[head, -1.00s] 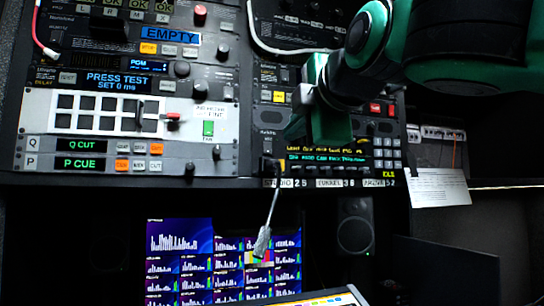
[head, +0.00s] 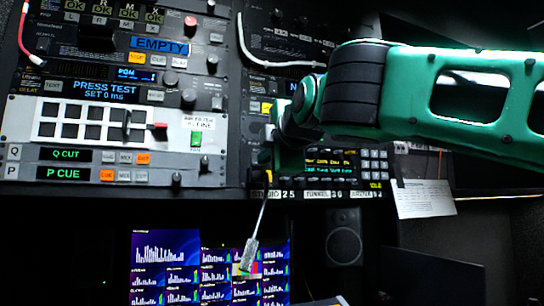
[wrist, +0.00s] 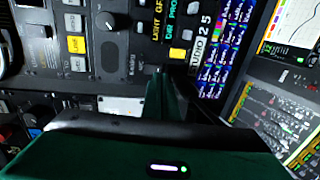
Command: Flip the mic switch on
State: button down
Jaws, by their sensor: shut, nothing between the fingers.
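My gripper (wrist: 160,78) is shut and empty, its narrow green fingers pointing at the panel in the wrist view. In the head view my gripper (head: 284,160) is at the lower left of the right-hand rack panel, partly hidden by my arm. Near the fingertips in the wrist view are a black rotary knob (wrist: 106,22), a lit yellow button (wrist: 76,45) and a label strip (wrist: 203,42) reading "STUDIO 25". I cannot tell whether the fingers touch anything.
Screens (head: 165,265) and a speaker (head: 344,244) stand below. The left rack panel (head: 110,120) holds several buttons.

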aim_at(256, 166)
jog(key=shift+x, duration=2.05)
jog(key=shift+w, duration=0.1)
jog(key=shift+w+f, duration=0.1)
jog(key=shift+s+d, duration=0.15)
jog(key=shift+s, duration=0.15)
jog(key=v, duration=1.4)
jog(key=w+d+f+m+g+h, duration=0.2)
jog(key=d+f+m, duration=0.2)
jog(key=d+f, duration=0.5)
jog(key=w+d+f+m+g+h, duration=0.3)
jog(key=d+f+m, duration=0.2)
jog(key=d+f, duration=0.4)
notch_tip(256, 166, down, 4)
jog(key=shift+f, duration=0.25)
